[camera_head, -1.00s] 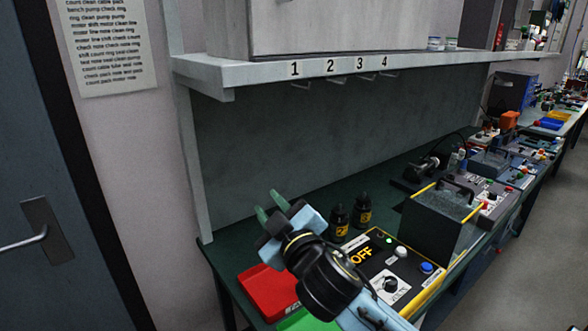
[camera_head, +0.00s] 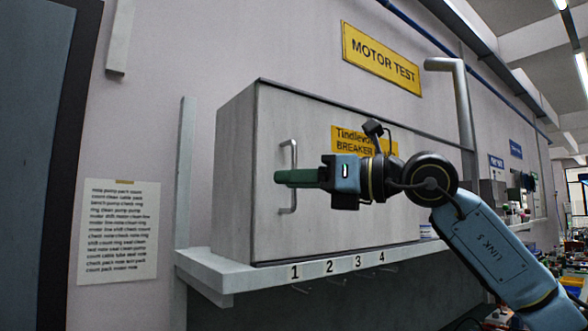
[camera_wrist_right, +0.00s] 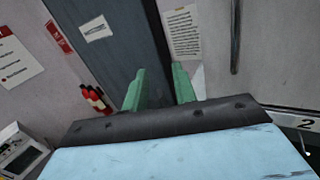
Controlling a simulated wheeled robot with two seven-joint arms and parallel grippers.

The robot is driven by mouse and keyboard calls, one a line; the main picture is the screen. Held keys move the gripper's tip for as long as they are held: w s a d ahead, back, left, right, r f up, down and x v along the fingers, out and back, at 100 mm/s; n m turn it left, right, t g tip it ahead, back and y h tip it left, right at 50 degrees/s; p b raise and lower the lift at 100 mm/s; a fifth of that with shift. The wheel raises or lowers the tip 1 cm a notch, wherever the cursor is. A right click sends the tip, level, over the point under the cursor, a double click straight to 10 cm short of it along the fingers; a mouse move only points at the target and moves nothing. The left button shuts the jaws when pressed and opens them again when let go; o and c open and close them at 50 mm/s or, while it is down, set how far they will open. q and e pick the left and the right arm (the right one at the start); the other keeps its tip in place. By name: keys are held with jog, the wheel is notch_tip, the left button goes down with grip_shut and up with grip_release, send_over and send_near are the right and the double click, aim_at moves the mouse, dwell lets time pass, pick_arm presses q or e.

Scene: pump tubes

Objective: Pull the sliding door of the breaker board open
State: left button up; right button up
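The breaker board (camera_head: 235,175) is a grey cabinet with a closed front door (camera_head: 350,215). A pale vertical bar handle (camera_head: 289,150) is near the door's left edge. My right gripper (camera_head: 282,177) reaches in from the right, its green fingers overlapping the handle in the head view. In the right wrist view, the fingers (camera_wrist_right: 159,88) are apart with nothing seen between them. A dark upright bar, apparently the handle (camera_wrist_right: 235,38), stands to their right there, so the gripper appears in front of the handle, not around it. My left gripper is not in view.
The cabinet stands on a shelf (camera_head: 235,272) numbered along its front edge. A grey bent pipe (camera_head: 462,100) rises at its right. A paper list (camera_head: 118,230) hangs on the wall at left. Open space lies left of the cabinet.

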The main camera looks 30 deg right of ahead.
jog(key=s+d+r+m+t+h, duration=0.25)
jog(key=d+r+h, duration=0.2)
jog(key=d, duration=0.45)
jog(key=p, duration=0.4)
send_near(299, 165)
jog(key=w+a, duration=0.3)
jog(key=a, duration=0.4)
jog(key=shift+w+a+f+h, duration=0.1)
jog(key=shift+w+f+h, duration=0.15)
jog(key=shift+w, duration=0.2)
jog(key=shift+w+a+f+h, duration=0.15)
jog(key=shift+w+f, duration=0.1)
jog(key=shift+w, duration=0.2)
jog(key=shift+c, duration=0.2)
grip_shut()
